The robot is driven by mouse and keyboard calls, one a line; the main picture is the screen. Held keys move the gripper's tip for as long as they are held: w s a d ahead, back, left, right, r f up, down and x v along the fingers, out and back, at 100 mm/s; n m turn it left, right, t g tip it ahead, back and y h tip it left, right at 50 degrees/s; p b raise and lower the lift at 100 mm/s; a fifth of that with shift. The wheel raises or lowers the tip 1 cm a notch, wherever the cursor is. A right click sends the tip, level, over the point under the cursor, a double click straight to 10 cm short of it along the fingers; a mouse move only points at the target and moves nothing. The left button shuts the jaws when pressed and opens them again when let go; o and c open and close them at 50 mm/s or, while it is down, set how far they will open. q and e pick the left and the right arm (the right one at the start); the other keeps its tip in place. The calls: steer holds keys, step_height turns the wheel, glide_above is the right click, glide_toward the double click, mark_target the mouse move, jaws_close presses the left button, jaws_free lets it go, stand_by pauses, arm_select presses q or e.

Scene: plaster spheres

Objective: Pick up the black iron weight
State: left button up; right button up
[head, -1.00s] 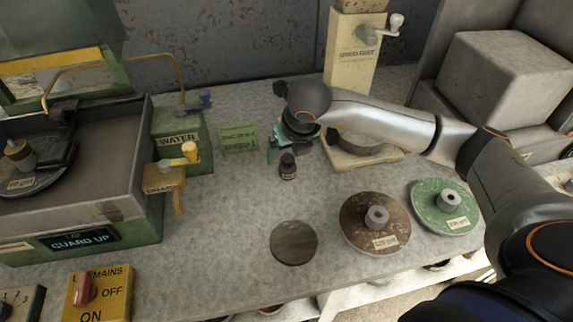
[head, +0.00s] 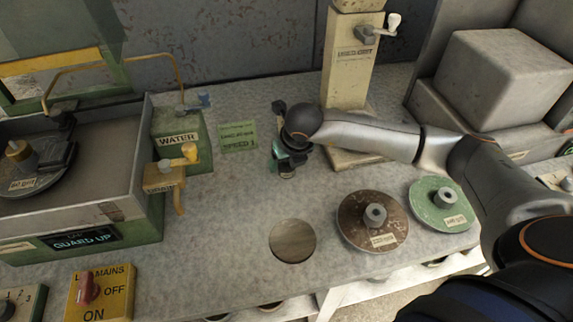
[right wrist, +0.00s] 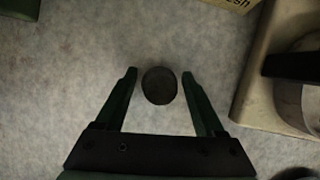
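The black iron weight (right wrist: 159,86) is a small dark round piece on the grey worktop. In the right wrist view it lies between the two green fingers of my right gripper (right wrist: 160,75), with a gap on each side. In the head view my right gripper (head: 288,165) is over the weight and hides most of it; only a lower part of the weight (head: 287,174) shows. My right gripper is open and points down. My left gripper is not in view.
The brown disc (head: 355,232) and green disc (head: 425,209) lie to the right. A cream dispenser (head: 348,80) stands behind right. A green SPEED card (head: 238,137) and the machine trough (head: 130,170) are left.

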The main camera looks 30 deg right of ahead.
jaws_close()
stand_by(0.3)
steer(key=shift+r, duration=0.15)
